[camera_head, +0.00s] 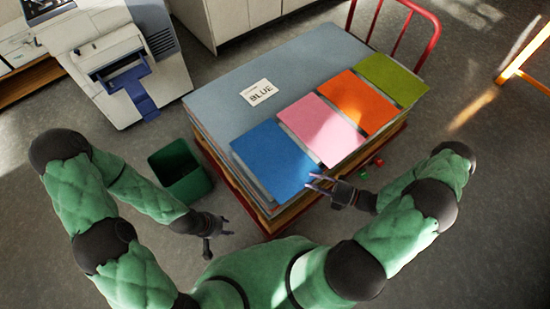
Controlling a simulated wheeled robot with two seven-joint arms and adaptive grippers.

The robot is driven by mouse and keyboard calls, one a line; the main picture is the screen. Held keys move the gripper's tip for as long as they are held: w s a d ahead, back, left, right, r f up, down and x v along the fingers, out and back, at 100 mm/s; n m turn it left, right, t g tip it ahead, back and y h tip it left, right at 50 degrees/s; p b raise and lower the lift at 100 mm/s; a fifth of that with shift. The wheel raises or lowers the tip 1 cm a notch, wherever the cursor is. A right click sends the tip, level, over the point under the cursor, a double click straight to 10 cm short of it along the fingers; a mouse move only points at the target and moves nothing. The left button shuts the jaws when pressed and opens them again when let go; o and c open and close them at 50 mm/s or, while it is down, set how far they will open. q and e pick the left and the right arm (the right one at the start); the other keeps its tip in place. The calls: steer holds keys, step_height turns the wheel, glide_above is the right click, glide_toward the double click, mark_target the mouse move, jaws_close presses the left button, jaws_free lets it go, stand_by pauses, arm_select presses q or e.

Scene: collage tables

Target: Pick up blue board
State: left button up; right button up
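The blue board (270,158) lies flat at the near left of a row of coloured boards, on top of a large grey-blue stack. My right gripper (312,182) is at the board's near right corner. Its two fingers are apart and point left towards the blue board; I cannot tell whether they touch it. My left gripper (230,226) is low in front of the stack, to the left, away from the boards. Its fingers look apart and hold nothing.
Pink (320,129), orange (357,101) and green (394,79) boards lie beside the blue one. A card reading BLUE (260,92) lies on the stack. A green bin (180,170) stands left of the stack, near a printer (112,62). A red rail (433,38) rises behind the stack.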

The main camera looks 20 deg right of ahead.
steer(key=shift+x, duration=1.25)
jaws_close()
steer(key=shift+r, duration=0.1)
